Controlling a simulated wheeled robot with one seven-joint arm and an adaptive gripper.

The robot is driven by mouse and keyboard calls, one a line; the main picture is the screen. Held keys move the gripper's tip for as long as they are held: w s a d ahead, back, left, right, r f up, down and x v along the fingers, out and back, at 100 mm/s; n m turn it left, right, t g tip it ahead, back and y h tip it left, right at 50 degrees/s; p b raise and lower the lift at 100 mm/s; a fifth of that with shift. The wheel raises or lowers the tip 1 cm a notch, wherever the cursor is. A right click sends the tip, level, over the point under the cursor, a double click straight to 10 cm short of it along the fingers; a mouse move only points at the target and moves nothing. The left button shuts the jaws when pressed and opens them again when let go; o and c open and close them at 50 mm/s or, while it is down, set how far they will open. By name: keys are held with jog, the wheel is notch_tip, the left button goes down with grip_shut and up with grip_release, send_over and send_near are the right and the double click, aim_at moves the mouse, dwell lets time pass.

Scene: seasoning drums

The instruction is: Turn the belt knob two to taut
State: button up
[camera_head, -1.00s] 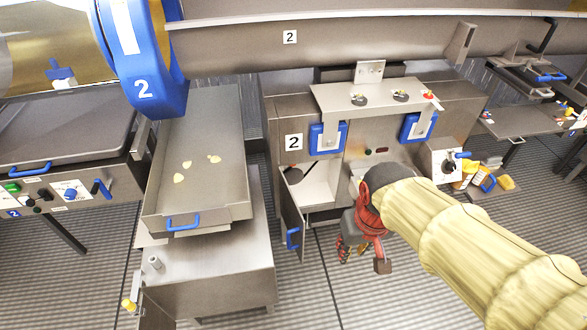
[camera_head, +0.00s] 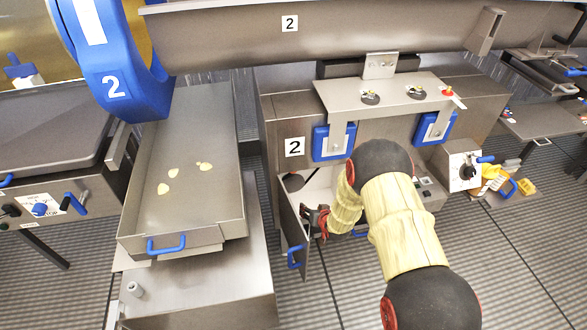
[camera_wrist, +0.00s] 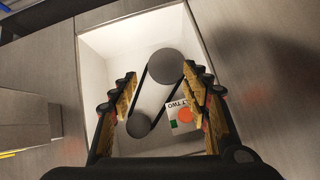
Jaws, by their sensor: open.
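The belt compartment (camera_wrist: 108,50) is an open, pale-walled recess in the wrist view. Inside it a black belt (camera_wrist: 153,104) runs around a large grey pulley (camera_wrist: 167,66) and a smaller grey pulley (camera_wrist: 140,127). Right of the belt is a white label (camera_wrist: 172,108) reading "TWO", with a green mark and a round orange knob (camera_wrist: 186,116). My gripper (camera_wrist: 160,76) is open and empty, its fingers on both sides of the belt; the right finger partly covers the label's edge. In the head view my gripper (camera_head: 316,218) is at the compartment opening, partly hidden by my arm.
The compartment's open door (camera_head: 292,230) with a blue handle stands left of my gripper. A tray (camera_head: 185,205) with several yellowish pieces is farther left. Blue latches (camera_head: 333,142) hang above the opening. A control box (camera_head: 462,168) is to the right.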

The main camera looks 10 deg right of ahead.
jog(key=w+a+r+t+y, duration=0.15)
jog(key=w+r+t, duration=0.25)
jog(key=w+r, duration=0.4)
jog(key=b+x, duration=0.4)
jog(key=x, duration=0.6)
jog(key=shift+w+m, duration=0.15)
jog(key=shift+m, duration=0.15)
jog(key=shift+c, duration=1.1)
jog(key=shift+f, duration=0.1)
jog(key=c, duration=0.9)
